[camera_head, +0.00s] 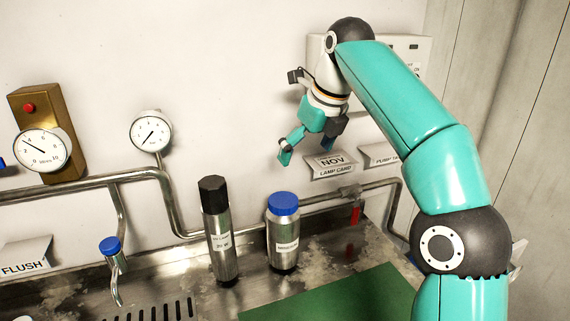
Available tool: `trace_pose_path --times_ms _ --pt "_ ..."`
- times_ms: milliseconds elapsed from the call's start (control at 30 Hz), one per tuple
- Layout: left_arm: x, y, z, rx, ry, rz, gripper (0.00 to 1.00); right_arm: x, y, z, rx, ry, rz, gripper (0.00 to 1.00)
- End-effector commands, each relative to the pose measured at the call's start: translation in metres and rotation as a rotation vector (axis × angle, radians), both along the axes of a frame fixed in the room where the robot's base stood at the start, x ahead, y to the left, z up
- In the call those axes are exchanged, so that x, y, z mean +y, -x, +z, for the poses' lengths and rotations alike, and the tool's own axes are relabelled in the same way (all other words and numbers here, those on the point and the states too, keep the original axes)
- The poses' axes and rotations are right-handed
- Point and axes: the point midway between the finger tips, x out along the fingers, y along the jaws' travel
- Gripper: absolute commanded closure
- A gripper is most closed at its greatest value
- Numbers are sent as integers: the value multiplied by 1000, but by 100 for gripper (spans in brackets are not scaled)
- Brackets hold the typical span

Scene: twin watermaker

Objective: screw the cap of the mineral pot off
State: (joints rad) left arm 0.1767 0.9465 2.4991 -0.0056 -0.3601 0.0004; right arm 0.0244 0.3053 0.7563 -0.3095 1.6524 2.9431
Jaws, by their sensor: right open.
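The mineral pot (284,240) is a steel cylinder with a white label, standing upright on the metal counter. Its blue cap (284,203) sits on top. My right gripper (292,146) is open and empty, in the air above the pot and close to the back wall. Its fingers point down and to the left, apart from the cap. One finger is partly hidden by the gripper body. My left gripper is not in view.
A steel canister with a black top (213,192) stands just left of the pot. A pipe (330,197) with a red-handled valve (355,214) runs behind. A blue-knobbed tap (110,246) is at the left. A green mat (330,298) lies clear in front.

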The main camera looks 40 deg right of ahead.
Motion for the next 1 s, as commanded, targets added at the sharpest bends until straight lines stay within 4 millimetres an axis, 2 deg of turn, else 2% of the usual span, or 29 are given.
trace_pose_path --times_ms 267,800,1000 --pt "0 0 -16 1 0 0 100 4 -16 -36 4 -1 8 0" --pt "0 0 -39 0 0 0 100 9 -58 -130 5 0 17 0" --pt "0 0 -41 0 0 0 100 9 -67 -149 3 0 17 0"
